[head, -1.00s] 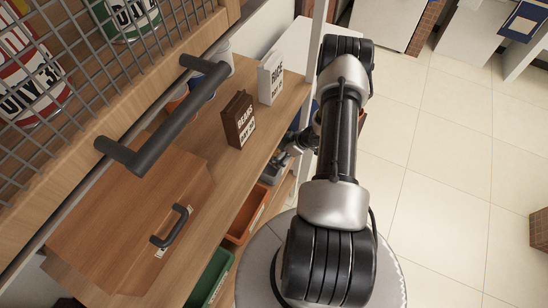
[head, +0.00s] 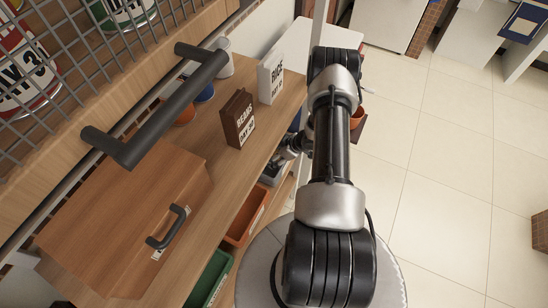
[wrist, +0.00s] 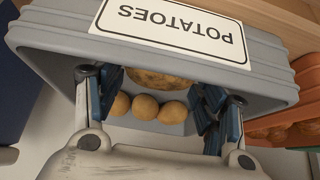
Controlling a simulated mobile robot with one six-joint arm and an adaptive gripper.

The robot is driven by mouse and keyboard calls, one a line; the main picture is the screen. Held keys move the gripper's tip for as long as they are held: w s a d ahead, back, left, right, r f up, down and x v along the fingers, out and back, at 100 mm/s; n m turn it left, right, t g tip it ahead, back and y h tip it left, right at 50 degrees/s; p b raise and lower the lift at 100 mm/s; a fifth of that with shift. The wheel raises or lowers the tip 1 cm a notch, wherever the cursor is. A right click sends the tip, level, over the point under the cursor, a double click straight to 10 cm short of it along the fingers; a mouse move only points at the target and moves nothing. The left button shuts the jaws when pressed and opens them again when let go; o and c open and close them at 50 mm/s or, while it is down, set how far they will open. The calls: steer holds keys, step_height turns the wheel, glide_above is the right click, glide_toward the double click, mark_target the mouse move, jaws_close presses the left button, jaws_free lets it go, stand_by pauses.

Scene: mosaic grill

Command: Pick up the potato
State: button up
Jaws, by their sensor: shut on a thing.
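In the wrist view, a large brown potato (wrist: 158,79) sits between the blue-padded fingers of my gripper (wrist: 160,97), which is shut on it. The upper part of this potato is hidden by the wall of the grey bin (wrist: 60,32), which has a POTATOES label (wrist: 172,28). Several smaller potatoes (wrist: 145,107) lie in a row past the held one. In the head view, my gripper (head: 286,153) shows only partly beside my arm, over the grey bin (head: 273,174). The potato cannot be made out there.
An orange bin (head: 245,217) and a green bin (head: 210,277) are below the wooden counter edge. A beans box (head: 238,118) and a rice box (head: 270,78) stand on the counter. A dark handle (head: 165,105) and wire mesh are at the left.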

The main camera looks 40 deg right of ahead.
steer(key=c, duration=0.4)
